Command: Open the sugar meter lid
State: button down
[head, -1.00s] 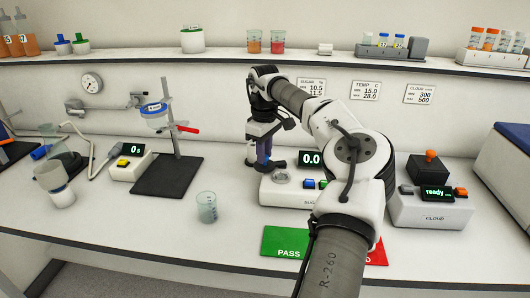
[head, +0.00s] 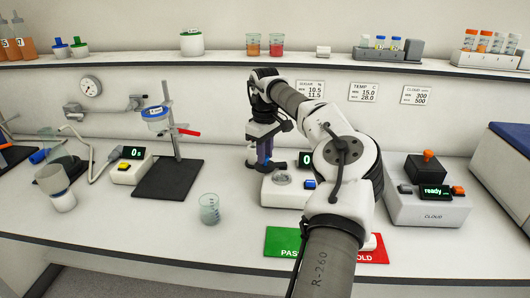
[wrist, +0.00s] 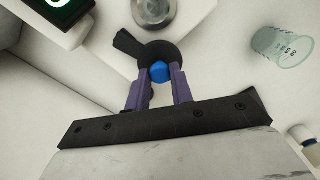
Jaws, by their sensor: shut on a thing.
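The sugar meter (head: 270,195) is a white box with a display, partly hidden by my arm in the head view. Its round metal well (head: 283,179) is uncovered and also shows at the top of the wrist view (wrist: 152,10). The lid (wrist: 174,51) is a black disc with a side tab and a blue knob (wrist: 159,71). It lies to the side of the well. My gripper (wrist: 160,76) has its purple fingers shut on the blue knob. In the head view my gripper (head: 265,160) is behind the well, at the meter's back left.
A glass beaker (head: 209,208) stands left of the meter. The cloud meter (head: 430,205) is to the right, and a stand with a black base (head: 168,180) to the left. Green and red mats (head: 282,240) lie in front. A shelf (head: 220,57) runs above.

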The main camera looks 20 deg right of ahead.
jog(key=c, duration=1.2)
grip_release()
jog(key=shift+r, duration=0.1)
notch_tip(320, 180, up, 14)
jog(key=shift+f, duration=0.2)
